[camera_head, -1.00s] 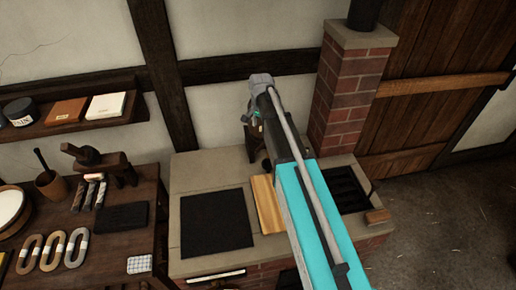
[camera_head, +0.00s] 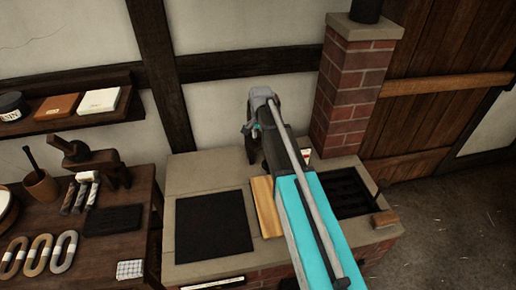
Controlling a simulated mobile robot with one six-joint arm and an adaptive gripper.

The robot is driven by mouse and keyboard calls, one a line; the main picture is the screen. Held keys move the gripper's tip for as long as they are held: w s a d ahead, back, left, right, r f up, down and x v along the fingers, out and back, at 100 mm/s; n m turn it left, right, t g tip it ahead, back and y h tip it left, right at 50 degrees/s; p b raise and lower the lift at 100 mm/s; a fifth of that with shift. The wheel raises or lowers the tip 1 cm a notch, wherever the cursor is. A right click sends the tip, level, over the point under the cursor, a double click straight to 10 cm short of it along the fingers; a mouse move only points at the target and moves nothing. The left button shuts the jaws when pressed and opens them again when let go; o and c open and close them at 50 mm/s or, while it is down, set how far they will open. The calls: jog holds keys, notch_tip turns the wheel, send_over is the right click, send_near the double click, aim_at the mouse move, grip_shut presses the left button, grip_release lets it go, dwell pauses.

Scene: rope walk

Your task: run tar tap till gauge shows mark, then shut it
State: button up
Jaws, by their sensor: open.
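My arm reaches away over the stone-topped brick stove, and its end points toward the back wall. My gripper (camera_head: 250,128) is at the far end, small in the picture, above the back of the stove top. A dark upright shape (camera_head: 250,150) stands just behind and below it, mostly covered by my arm. I cannot tell whether it is the tar tap or its vessel. No gauge or mark can be made out. A small white and red piece (camera_head: 306,154) shows just right of my arm.
A black mat (camera_head: 213,222) and a wooden board (camera_head: 266,206) lie on the stove top (camera_head: 205,177). A dark grate (camera_head: 350,190) and brick chimney (camera_head: 348,105) are right. The left workbench (camera_head: 95,248) holds rope rings (camera_head: 38,256) and tools. A wall shelf (camera_head: 60,122) hangs above it.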

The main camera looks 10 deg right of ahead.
aim_at(260, 144)
jog(key=shift+f+b, duration=1.6)
jog(key=shift+f, duration=0.25)
grip_shut()
